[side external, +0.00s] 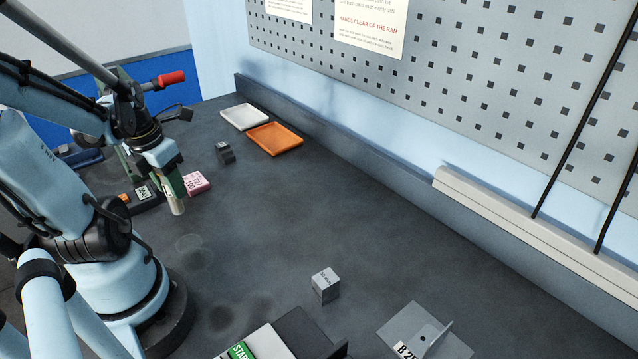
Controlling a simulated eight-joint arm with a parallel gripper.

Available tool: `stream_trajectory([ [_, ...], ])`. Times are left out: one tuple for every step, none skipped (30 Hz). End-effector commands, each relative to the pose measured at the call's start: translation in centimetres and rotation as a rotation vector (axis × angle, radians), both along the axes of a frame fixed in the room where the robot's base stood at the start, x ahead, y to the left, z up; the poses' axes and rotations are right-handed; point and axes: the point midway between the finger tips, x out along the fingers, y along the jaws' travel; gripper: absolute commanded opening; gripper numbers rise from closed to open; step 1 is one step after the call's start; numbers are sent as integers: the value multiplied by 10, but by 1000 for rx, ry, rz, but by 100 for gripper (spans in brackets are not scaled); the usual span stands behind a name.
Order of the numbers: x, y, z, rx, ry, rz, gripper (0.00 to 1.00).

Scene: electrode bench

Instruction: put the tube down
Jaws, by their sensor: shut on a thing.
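My gripper (174,184) points down at the left of the side external view, over the dark bench. It is shut on a short pale metallic tube (177,205), which hangs below the fingers. The tube looks close to upright. I cannot tell whether its lower end touches the bench.
A pink block (196,183) lies just right of the gripper, and a dark labelled block (147,197) just left. An orange tray (275,139) and a white tray (244,116) lie behind. A grey block (326,285) stands nearer the front. The bench middle is clear.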

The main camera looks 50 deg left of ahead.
Motion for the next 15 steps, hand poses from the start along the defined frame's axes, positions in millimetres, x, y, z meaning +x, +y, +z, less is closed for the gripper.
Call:
stream_trajectory([
  [0,0,-4,0,0,0,1],
  [0,0,-7,0,0,0,1],
  [0,0,-9,0,0,0,1],
  [0,0,-10,0,0,0,1],
  [0,0,-11,0,0,0,1],
  [0,0,-12,0,0,0,1],
  [0,0,-13,0,0,0,1],
  [0,0,-13,0,0,0,1],
  [0,-1,-13,0,0,0,1],
  [0,-1,-13,0,0,0,1],
  [0,-1,-13,0,0,0,1],
  [0,-1,-13,0,0,0,1],
  [0,-1,-13,0,0,0,0],
  [0,-1,-13,0,0,0,0],
  [0,-1,-13,0,0,0,0],
])
